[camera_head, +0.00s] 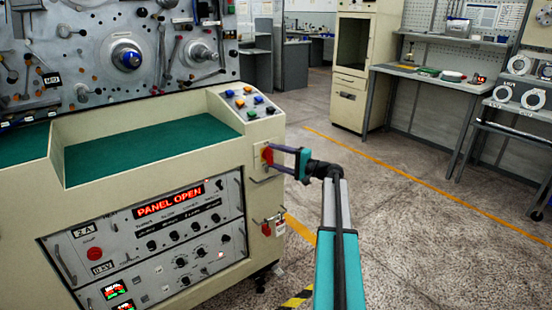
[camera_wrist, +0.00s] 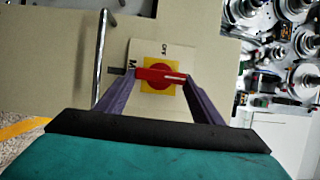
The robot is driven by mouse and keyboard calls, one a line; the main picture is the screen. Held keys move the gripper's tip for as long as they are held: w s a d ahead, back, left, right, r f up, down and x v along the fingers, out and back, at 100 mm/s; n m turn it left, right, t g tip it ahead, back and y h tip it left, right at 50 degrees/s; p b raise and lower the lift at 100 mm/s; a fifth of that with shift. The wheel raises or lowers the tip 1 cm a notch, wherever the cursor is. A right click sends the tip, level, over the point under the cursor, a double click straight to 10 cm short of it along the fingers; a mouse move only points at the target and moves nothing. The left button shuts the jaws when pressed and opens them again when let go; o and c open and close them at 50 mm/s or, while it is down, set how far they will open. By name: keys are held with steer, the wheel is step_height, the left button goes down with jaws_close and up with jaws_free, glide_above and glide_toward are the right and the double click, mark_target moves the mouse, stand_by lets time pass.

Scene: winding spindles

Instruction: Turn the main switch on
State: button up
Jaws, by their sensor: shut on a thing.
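The main switch (camera_head: 265,157) is a red rotary handle on a yellow plate, on the right end face of the cream machine (camera_head: 170,149). In the wrist view, the red handle (camera_wrist: 160,76) lies across the picture on its yellow plate, with "OFF" lettering beside it and other lettering partly hidden by a finger. My gripper (camera_head: 271,156) reaches it from the right. In the wrist view, my gripper's two purple fingers (camera_wrist: 158,77) are shut on the handle, one at each end.
A metal bar handle (camera_wrist: 102,60) stands close beside the switch. A lower red fitting (camera_head: 266,229) is on the same face. A red display (camera_head: 169,201) reads "PANEL OPEN". Coloured buttons (camera_head: 250,103) sit above. Open floor (camera_head: 400,210) lies to the right.

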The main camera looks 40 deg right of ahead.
stand_by(0.3)
steer(key=o, duration=1)
steer(key=shift+o, duration=0.2)
steer(key=v, duration=1.4)
steer(key=shift+w+a, duration=0.1)
steer(key=shift+a, duration=0.05)
